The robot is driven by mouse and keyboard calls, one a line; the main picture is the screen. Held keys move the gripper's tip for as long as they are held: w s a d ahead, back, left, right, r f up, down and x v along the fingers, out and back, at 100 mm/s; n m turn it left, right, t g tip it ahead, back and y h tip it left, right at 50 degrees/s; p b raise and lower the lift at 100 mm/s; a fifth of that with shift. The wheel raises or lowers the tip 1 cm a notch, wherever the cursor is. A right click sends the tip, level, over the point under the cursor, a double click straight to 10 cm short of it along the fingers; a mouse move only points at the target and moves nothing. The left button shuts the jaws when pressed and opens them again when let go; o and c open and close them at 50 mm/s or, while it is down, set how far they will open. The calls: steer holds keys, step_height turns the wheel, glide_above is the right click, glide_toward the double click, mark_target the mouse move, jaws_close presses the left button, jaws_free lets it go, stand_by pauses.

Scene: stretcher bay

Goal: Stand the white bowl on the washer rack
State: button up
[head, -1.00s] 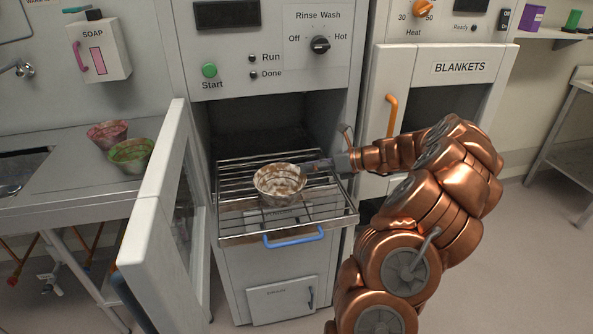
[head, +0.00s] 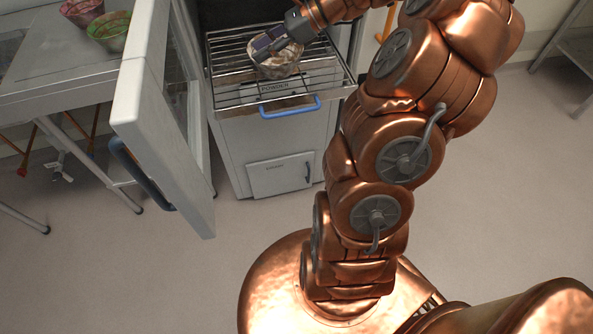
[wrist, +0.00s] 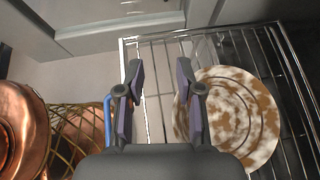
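The white bowl (head: 278,68), stained brown, sits on the wire washer rack (head: 225,92), which is pulled out of the washer. My gripper (head: 262,45) is over the bowl and hides part of it in the head view. In the wrist view my gripper (wrist: 160,95) is open, with only rack wires and floor between its fingers. The bowl (wrist: 232,115) lies to the right there, its left edge partly behind the right finger. I cannot tell whether that finger touches it.
The white washer door (head: 150,110) stands open to the left of the rack. A pink bowl (head: 84,10) and a green bowl (head: 110,30) are on the counter (head: 60,75) at the left. A blue handle (head: 290,107) is on the rack's front. The floor in front is clear.

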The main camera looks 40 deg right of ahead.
steer(key=s+a+n+g+h, duration=0.3)
steer(key=s+a+n+g, duration=0.3)
steer(key=s+a+n, duration=0.95)
steer(key=s+f+n+g+h, duration=0.1)
steer(key=s+f+n+h, duration=0.3)
steer(key=s, duration=1.2)
steer(key=shift+d+f+n+g+h, duration=0.2)
steer(key=shift+d+n+g+h, duration=0.2)
steer(key=shift+n+h, duration=1.5)
steer(key=shift+n+y, duration=0.35)
steer(key=shift+y, duration=0.05)
step_height(320, 180, up, 4)
steer(key=p, duration=0.4)
steer(key=shift+r, duration=0.25)
